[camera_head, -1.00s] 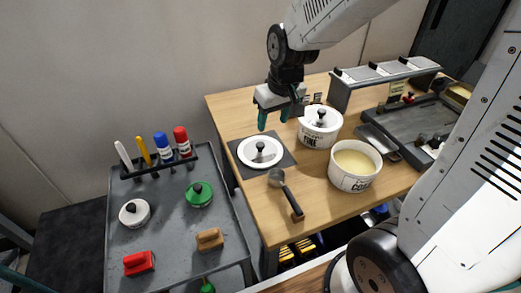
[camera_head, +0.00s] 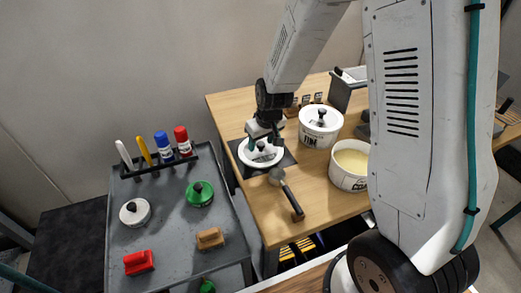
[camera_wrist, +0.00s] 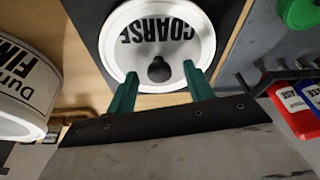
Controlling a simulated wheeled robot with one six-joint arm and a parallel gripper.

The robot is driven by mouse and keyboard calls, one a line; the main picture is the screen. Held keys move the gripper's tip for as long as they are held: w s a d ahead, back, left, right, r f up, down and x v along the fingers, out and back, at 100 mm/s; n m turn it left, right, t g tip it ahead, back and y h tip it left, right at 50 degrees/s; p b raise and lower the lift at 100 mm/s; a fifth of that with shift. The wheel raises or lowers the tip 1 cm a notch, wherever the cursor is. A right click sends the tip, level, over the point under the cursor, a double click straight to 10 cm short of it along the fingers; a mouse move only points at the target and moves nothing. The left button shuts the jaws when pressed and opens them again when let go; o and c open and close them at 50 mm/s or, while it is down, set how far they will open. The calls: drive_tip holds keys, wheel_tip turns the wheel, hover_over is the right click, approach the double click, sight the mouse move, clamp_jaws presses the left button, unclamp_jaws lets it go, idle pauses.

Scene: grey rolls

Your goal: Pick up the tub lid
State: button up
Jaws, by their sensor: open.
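The white tub lid (camera_head: 262,162) lies on a dark square mat at the left end of the wooden table. In the wrist view the lid (camera_wrist: 160,45) carries the word COARSE and has a round black knob (camera_wrist: 159,71). My gripper (camera_head: 264,145) is low over the lid, pointing down. In the wrist view its green fingers (camera_wrist: 159,74) are apart, with one on each side of the knob. I cannot tell whether either finger touches it. The open tub with pale contents (camera_head: 350,165) stands to the right, partly hidden by my arm.
A lidded white tub (camera_head: 320,128) stands close to the right of my gripper. A scoop (camera_head: 286,192) lies in front of the mat. A grey cart (camera_head: 165,225) on the left holds white and green lids, markers and two brushes. The table's left edge is near the mat.

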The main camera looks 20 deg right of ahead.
drive_tip(key=shift+c, duration=0.3)
drive_tip(key=c, duration=1)
